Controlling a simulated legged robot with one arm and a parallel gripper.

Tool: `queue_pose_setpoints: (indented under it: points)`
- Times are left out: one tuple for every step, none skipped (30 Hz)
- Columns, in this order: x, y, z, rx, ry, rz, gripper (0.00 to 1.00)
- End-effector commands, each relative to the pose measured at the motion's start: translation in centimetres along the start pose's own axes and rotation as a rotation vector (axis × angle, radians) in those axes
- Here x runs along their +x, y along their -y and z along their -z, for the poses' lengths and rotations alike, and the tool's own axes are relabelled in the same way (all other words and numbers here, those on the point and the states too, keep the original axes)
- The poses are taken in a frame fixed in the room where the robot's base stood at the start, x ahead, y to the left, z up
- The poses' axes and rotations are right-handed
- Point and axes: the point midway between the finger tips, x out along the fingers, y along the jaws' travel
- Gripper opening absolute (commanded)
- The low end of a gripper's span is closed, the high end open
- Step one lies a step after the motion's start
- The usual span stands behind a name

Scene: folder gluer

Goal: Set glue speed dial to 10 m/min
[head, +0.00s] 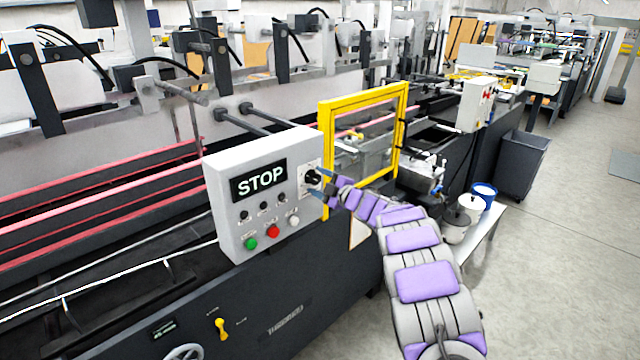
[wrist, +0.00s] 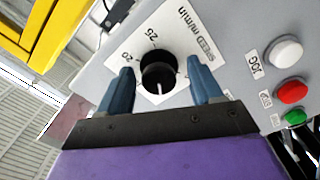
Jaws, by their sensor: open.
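The glue speed dial (wrist: 158,72) is a round black knob on a white plate marked "SPEED m/min". In the wrist view its white pointer line points down, toward my gripper's palm. The numbers 25 and 20 show up and to the left of the knob; the number at the pointer is not readable. My gripper (wrist: 160,66) is open, with one blue finger on each side of the knob. Gaps show between fingers and knob. In the head view the dial (head: 313,177) is on the box's right side, with my gripper (head: 321,184) at it.
The grey control box (head: 225,215) carries a STOP display (head: 260,180), black knobs and green, red and white buttons. A yellow guard frame (head: 403,130) stands close behind my gripper.

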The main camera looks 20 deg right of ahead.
Motion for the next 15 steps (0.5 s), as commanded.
queue_pose_setpoints:
  points:
    - [-0.1, 0.0, 0.0, 0.000, 0.000, 0.000, 0.65]
    - [-0.2, -0.1, 0.0, 0.000, 0.000, 0.000, 0.65]
    - [-0.4, -0.1, 0.0, 0.000, 0.001, 0.000, 0.65]
    - [-0.7, -0.1, 0.0, 0.000, 0.001, 0.000, 0.65]
    - [-0.9, -0.1, 0.0, -0.001, 0.002, 0.000, 0.65]
    - [-1.4, -0.1, -0.1, -0.001, 0.003, 0.001, 0.65]
    - [-1.7, -0.1, -0.1, 0.000, 0.004, 0.002, 0.65]
    - [-2.1, -0.1, -0.1, 0.002, 0.005, 0.002, 0.65]
    - [-2.7, -0.1, -0.1, 0.002, 0.004, 0.002, 0.65]
    - [-3.2, -0.1, 0.0, 0.001, 0.002, 0.000, 0.65]
    - [-3.8, -0.2, 0.0, 0.000, 0.003, 0.000, 0.65]
    - [-4.5, -0.3, -0.1, 0.000, 0.005, 0.000, 0.65]
    - [-5.0, -0.2, -0.1, 0.000, 0.006, 0.001, 0.65]
    - [-5.6, -0.2, -0.1, 0.002, 0.006, 0.001, 0.65]
    - [-6.2, -0.2, -0.1, 0.002, 0.003, -0.001, 0.65]
